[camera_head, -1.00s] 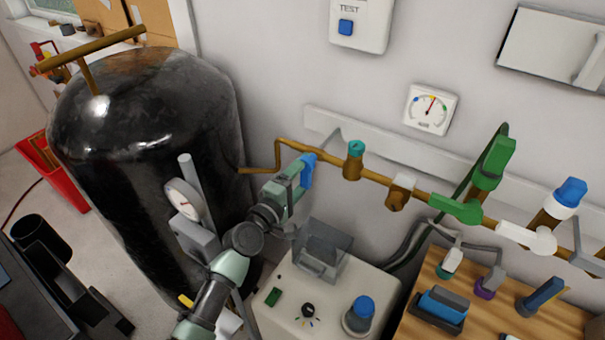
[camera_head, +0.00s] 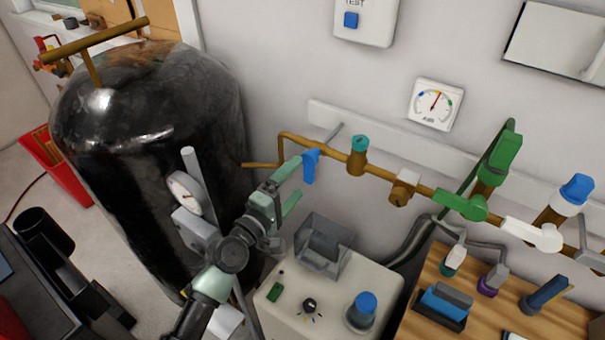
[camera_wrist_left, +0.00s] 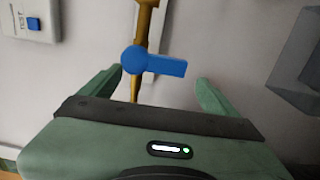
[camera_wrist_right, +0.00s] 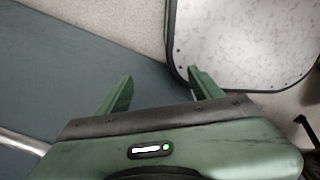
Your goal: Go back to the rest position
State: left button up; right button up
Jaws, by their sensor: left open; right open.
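My left gripper (camera_head: 291,182) is open and empty in the head view, just left of and below the blue valve handle (camera_head: 310,166) on the brass pipe. In the left wrist view the blue handle (camera_wrist_left: 155,63) lies ahead of and between the two spread fingers (camera_wrist_left: 160,88), with a visible gap to them. My right gripper (camera_wrist_right: 163,88) shows only in the right wrist view. It is open with nothing between its fingers, above a grey-blue surface and a pale speckled panel.
A large black tank (camera_head: 150,130) stands close left of my left arm. A white control box (camera_head: 330,300) with a blue knob (camera_head: 362,308) sits below. The brass pipe (camera_head: 385,178) carries green and white valves along the wall. A wooden board (camera_head: 480,315) holds several items at lower right.

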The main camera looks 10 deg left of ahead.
pick_arm(q)
jog(key=shift+v, duration=1.2)
